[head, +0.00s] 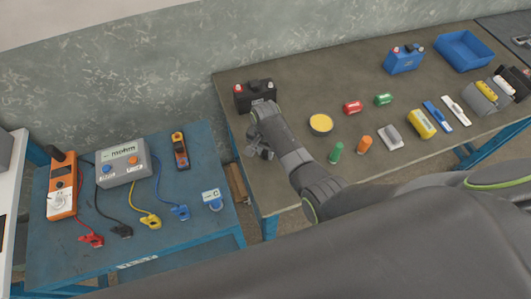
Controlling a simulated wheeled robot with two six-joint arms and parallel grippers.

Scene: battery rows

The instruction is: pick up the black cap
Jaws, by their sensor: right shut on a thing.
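My right gripper (259,152) is over the left end of the brown table, in front of the black battery. Its jaws are shut on a small dark thing, which I take to be the black cap; the fingers and wrist mostly hide it. The black battery (243,102) stands upright at the table's back left corner, with a red cap (237,89) on its left post and a pale post (269,86) on its right. My right arm passes in front of part of the battery. My left gripper is not in view.
A yellow-topped round tin (321,123), a green cylinder (336,153) and an orange one (364,144) stand right of my forearm. A blue battery (404,61) and blue bin (464,48) are farther back. A lower blue table (195,240) at left holds testers and clips.

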